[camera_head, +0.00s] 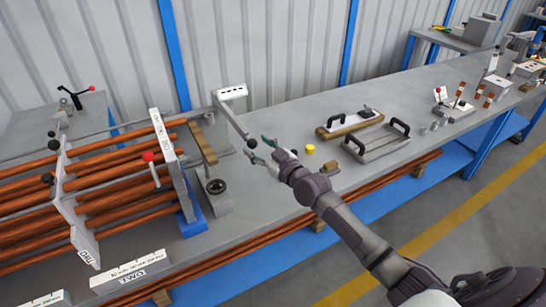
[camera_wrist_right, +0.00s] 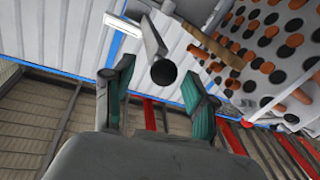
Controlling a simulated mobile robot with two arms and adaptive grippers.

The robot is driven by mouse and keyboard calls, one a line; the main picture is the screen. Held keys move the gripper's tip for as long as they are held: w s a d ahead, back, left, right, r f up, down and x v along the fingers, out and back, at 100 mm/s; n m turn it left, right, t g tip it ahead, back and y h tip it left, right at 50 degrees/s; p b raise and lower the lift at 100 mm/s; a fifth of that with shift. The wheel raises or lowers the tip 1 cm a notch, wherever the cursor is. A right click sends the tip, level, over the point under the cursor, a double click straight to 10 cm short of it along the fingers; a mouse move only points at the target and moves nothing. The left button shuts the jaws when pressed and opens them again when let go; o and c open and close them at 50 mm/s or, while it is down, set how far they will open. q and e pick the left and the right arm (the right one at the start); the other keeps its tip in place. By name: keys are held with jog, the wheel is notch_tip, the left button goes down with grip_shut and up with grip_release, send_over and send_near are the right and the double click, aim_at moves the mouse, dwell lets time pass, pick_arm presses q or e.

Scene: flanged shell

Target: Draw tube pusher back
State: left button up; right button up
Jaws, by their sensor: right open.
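A grey bar with a black ball knob (camera_head: 251,143) hangs out from the rack of copper tubes (camera_head: 90,178); it looks like the tube pusher's handle. My right gripper (camera_head: 260,149) is open, with its green-tipped fingers pointing left at the knob. In the right wrist view the black knob (camera_wrist_right: 163,72) shows between my two open fingers (camera_wrist_right: 158,88), near their tips. Nothing is held. I cannot tell whether a finger touches the knob. My left gripper does not show.
A round black-topped fixture (camera_head: 216,187) stands left of my gripper, and a yellow cap (camera_head: 310,149) lies to its right. Trays with black handles (camera_head: 375,143) stand farther right on the bench. A red-knobbed lever (camera_head: 149,157) stands at the rack's end plate. Bare bench (camera_head: 270,190) lies below the gripper.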

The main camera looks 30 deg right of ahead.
jog(key=v, duration=0.9)
jog(key=shift+s+d, duration=0.15)
jog(key=s+d+f+m+g+h, duration=0.1)
jog(key=s+f+g, duration=0.1)
jog(key=f, duration=0.9)
jog(key=s+d+f+m+g+h, duration=0.1)
jog(key=s+d+f+g+h, duration=0.1)
jog(key=f, duration=0.8)
jog(key=s+f+g, duration=0.2)
jog(key=s+f, duration=0.3)
jog(key=f, duration=0.3)
jog(key=s+f+g, duration=0.2)
jog(key=s+f, duration=0.3)
jog(key=f, duration=0.4)
jog(key=s+a+f+g, duration=0.3)
jog(key=s+f, duration=0.3)
jog(key=s, duration=0.5)
jog(key=s+a+f+g, duration=0.2)
jog(key=s+f, duration=0.5)
jog(key=s, duration=0.5)
jog(key=s+a+f+g+h, duration=0.1)
jog(key=s+a+f+g, duration=0.2)
jog(key=s, duration=0.9)
notch_tip(320, 180, down, 3)
jog(key=shift+s+a+f+g, duration=0.25)
jog(key=shift+a+g, duration=0.05)
jog(key=shift+a, duration=0.1)
